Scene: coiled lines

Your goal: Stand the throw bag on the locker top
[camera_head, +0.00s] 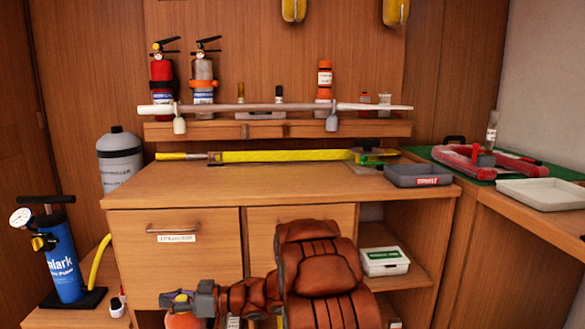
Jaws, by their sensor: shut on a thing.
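The locker top (260,187) is a flat wooden surface in the middle of the head view, above two drawer or door fronts. My gripper (180,301) is low at the bottom, in front of the left front and below the level of the top. It is shut on a rounded orange-red thing (186,321), which looks like the throw bag. Only the upper part of that thing shows; the rest is cut off by the picture's lower edge. Whether it hangs upright or tilted cannot be told.
A yellow-handled tool (280,156) lies along the back of the top, and a grey case (418,175) sits at its right end. The front left and middle are bare. A blue pump (62,262) stands at left. A long pole (280,107) crosses the shelf above.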

